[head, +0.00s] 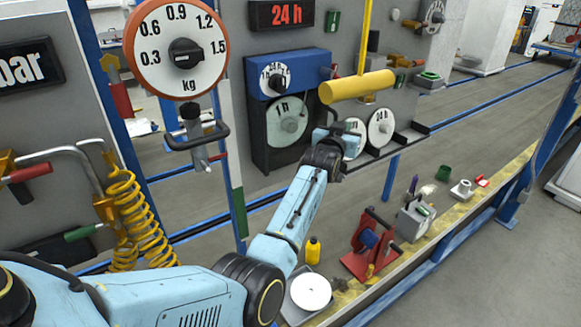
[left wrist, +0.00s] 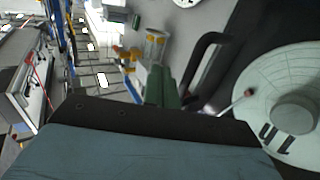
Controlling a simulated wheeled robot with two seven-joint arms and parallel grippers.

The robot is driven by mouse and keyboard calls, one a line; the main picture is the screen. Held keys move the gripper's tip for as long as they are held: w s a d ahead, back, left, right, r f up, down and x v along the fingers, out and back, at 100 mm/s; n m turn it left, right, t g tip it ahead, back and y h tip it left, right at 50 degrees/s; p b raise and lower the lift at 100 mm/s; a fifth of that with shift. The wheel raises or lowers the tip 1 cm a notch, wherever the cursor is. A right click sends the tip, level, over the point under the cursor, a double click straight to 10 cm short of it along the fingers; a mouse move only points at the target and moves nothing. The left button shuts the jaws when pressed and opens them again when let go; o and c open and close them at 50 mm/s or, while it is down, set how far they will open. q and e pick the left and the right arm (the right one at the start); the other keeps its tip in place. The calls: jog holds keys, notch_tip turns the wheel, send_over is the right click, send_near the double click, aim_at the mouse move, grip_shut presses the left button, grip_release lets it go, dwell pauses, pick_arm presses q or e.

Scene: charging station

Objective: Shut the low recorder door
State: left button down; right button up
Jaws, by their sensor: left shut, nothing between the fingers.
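The recorder (head: 256,125) stands on the grey panel, with a blue upper part and a dark lower frame around a pale "1 h" chart disc (head: 287,120). The disc also shows large at the right of the left wrist view (left wrist: 285,100), in a dark recess. I cannot clearly make out the door leaf or how far it stands open. A black loop, perhaps a handle, shows beside the disc in the wrist view (left wrist: 197,62). My left gripper (head: 345,142) is shut and empty, just right of the recorder's lower frame. My right gripper is not in view.
Pale discs, one marked "24 h" (head: 381,128), stand on a dark shelf right of my gripper. A yellow cylinder (head: 357,87) hangs above it. A kg dial (head: 176,48) and yellow coiled hose (head: 140,220) are left. A red stand (head: 371,243) is below.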

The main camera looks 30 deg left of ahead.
pick_arm(q)
jog(key=s+d, duration=0.1)
jog(key=s, duration=1.2)
jog(key=s+d+f+m+g+h+b, duration=0.1)
jog(key=s+d+f+g+b, duration=0.1)
jog(key=f, duration=1)
jog(key=s+d+f+m+g+h+b, duration=0.1)
jog(key=f+g, duration=0.1)
jog(key=f, duration=0.9)
jog(key=s+d+f+g+b, duration=0.15)
jog(key=s+f, duration=0.45)
jog(key=f, duration=0.6)
jog(key=s+f+g+b, duration=0.25)
jog(key=s+f, duration=0.45)
jog(key=f, duration=0.4)
jog(key=s+a+f+m+g+b, duration=0.15)
jog(key=s+f+g, duration=0.35)
jog(key=s+f, duration=1.3)
jog(key=s+a+f+g+b, duration=0.1)
jog(key=s+f, duration=0.3)
jog(key=s, duration=0.7)
jog(key=s+a+f+g+b, duration=0.1)
jog(key=s+a+f+g, duration=0.1)
jog(key=s, duration=1)
jog(key=shift+s+f+g, duration=0.15)
jog(key=shift+f+g, duration=0.25)
jog(key=shift+f, duration=0.5)
